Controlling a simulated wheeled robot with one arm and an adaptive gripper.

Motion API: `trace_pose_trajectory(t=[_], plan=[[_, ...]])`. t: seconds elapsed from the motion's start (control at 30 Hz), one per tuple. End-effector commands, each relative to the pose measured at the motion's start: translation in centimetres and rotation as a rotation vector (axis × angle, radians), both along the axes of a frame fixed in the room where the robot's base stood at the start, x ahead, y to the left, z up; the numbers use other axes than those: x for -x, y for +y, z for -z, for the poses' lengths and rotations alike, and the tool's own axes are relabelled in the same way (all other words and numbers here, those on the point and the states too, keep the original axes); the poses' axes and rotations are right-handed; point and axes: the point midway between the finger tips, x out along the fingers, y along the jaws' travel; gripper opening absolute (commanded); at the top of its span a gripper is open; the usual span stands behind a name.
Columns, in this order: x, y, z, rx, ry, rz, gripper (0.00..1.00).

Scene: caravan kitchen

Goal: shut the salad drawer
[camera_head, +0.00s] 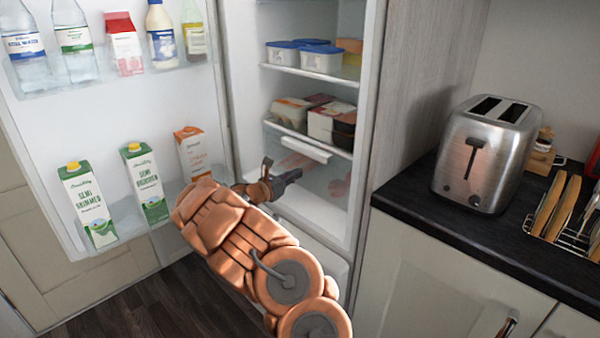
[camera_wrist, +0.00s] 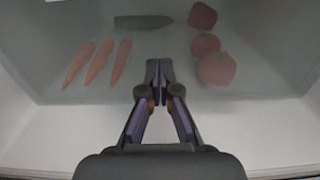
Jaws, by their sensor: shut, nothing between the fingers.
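The salad drawer (camera_head: 318,205) is low in the open fridge, under the shelves, with a pale, see-through front. Reddish shapes show dimly through it. In the wrist view the drawer's hazy panel (camera_wrist: 260,85) fills the upper part, with carrots (camera_wrist: 97,63), round red vegetables (camera_wrist: 206,45) and a dark long vegetable (camera_wrist: 143,22) behind it. My gripper (camera_head: 297,174) is shut and empty, in front of the drawer; its fingertips (camera_wrist: 158,66) overlap the panel in the wrist view. I cannot tell whether they touch it, or how far out the drawer stands.
The fridge door (camera_head: 130,100) stands wide open at left, its racks holding bottles and cartons (camera_head: 88,203). Shelves above the drawer hold tubs (camera_head: 321,59) and packs (camera_head: 328,121). At right, a worktop (camera_head: 440,220) carries a toaster (camera_head: 487,150) and a wire rack. The floor at lower left is clear.

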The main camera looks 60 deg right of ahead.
Motion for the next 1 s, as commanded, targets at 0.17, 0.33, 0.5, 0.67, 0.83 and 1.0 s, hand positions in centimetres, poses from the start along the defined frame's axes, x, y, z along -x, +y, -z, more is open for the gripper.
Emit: trace_pose_trajectory(t=[0.17,0.33,0.5,0.67,0.83,1.0], plan=[[-0.8,3.3,0.0,0.0,0.003,-0.007,0.0],[-1.5,6.1,0.0,0.0,0.001,-0.009,0.0],[-2.0,8.6,0.0,-0.001,0.0,-0.009,0.0],[-2.2,10.2,0.0,-0.001,0.001,-0.006,0.0],[-2.3,11.0,0.1,0.0,0.001,-0.003,0.0],[-2.3,11.2,0.1,0.0,0.001,-0.002,0.0]])
